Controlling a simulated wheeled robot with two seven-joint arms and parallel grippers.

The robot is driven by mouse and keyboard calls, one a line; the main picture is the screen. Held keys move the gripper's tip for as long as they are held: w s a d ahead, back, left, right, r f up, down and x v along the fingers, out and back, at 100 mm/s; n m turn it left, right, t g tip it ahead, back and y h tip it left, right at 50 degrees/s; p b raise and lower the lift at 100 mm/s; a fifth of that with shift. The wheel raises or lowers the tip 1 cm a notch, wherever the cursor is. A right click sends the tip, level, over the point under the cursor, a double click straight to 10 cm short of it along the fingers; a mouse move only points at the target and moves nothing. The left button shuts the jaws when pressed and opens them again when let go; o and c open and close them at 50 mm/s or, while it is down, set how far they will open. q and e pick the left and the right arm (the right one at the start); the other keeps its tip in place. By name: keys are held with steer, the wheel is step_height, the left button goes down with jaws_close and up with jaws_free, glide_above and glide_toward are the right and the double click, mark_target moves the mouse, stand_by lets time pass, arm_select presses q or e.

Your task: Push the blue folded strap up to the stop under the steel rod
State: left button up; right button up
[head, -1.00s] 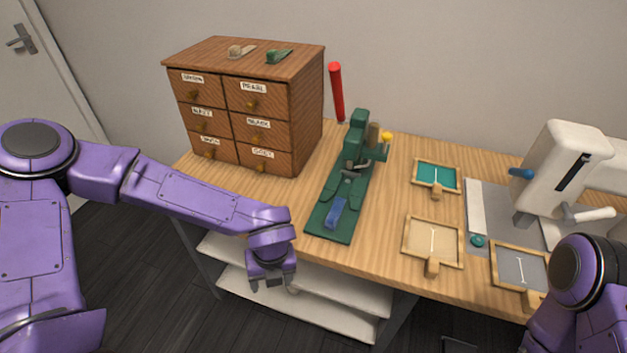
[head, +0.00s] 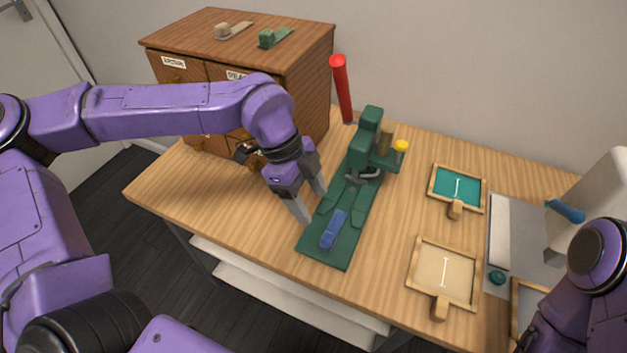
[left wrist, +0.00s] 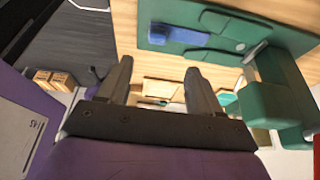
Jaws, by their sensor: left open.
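The blue folded strap (head: 333,229) lies on the near end of the green base plate (head: 322,252); it also shows in the left wrist view (left wrist: 193,36). The green press (head: 368,130) stands at the plate's far end. A steel part (head: 362,174), perhaps the rod, crosses low at its front; the stop cannot be made out. My left gripper (head: 313,207) is open and empty, fingers pointing down, just left of the strap and apart from it in the head view. Its fingers also show in the left wrist view (left wrist: 158,88). My right gripper is out of view; only part of that arm shows.
A wooden drawer cabinet (head: 310,95) stands behind my left arm. A red post (head: 342,88) rises behind the press. Framed trays, one teal (head: 457,188) and one cream (head: 445,272), lie to the right, before a white machine (head: 598,200). The table left of the plate is clear.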

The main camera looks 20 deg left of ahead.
mark_target(326, 237)
arm_select(q)
steer(key=x, duration=1)
steer(key=shift+s+a+f, duration=0.15)
steer(key=shift+s+f, duration=0.05)
steer(key=shift+s, duration=0.1)
steer(key=c, duration=1.1)
